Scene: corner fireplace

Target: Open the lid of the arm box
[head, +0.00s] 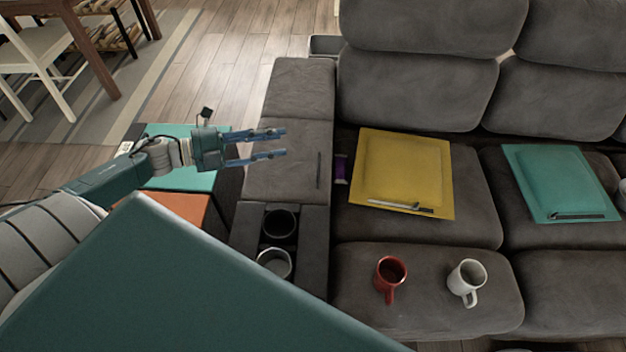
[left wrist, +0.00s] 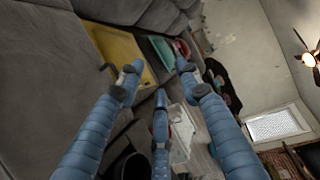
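The arm box is the grey sofa armrest between the seat and the floor on the left. Its lid (head: 283,172) lies flat and looks closed in the head view, with a dark narrow strip (head: 319,170) near its right edge. My left gripper (head: 284,143) is open and empty, with its fingers pointing right over the lid's left part. The height between the fingers and the lid is hard to tell. The spread blue fingers also show in the left wrist view (left wrist: 158,76), with nothing between them. My right gripper is in neither view.
Two cup holders (head: 279,224) sit in front of the lid, the nearer one with a light cup (head: 274,262). On the seats are a yellow tray (head: 425,165), a teal tray (head: 560,180), a red mug (head: 390,272) and a white mug (head: 466,277). A purple item (head: 341,169) lies beside the armrest.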

